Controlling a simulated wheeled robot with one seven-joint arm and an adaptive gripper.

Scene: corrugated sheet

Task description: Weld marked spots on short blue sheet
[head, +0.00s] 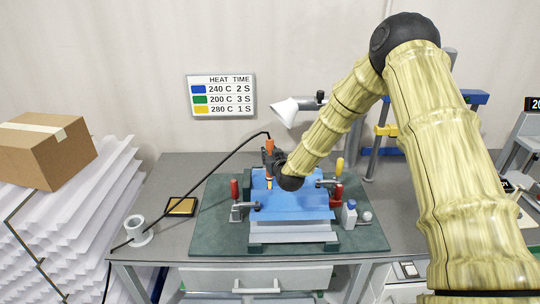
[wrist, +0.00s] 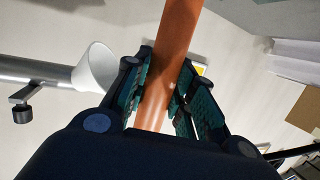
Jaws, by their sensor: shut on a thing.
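The short blue sheet (head: 292,208) lies over a pale corrugated piece (head: 290,232) on the green mat (head: 215,210). My gripper (head: 270,160) is shut on the orange welding tool (head: 269,146), above the back left part of the sheet. The tool stands nearly upright with its tip pointing down; whether the tip touches the sheet I cannot tell. In the wrist view the orange tool body (wrist: 168,75) runs between both finger pads. A black cable leads from its top to the left. I cannot make out marked spots; my wrist hides part of the sheet.
Red-handled clamps stand left (head: 236,200) and right (head: 336,195) of the sheet. A wall chart (head: 221,96) reads blue 240 C 2 S, green 200 C 3 S, yellow 280 C 1 S. A white holder (head: 138,230) sits at left.

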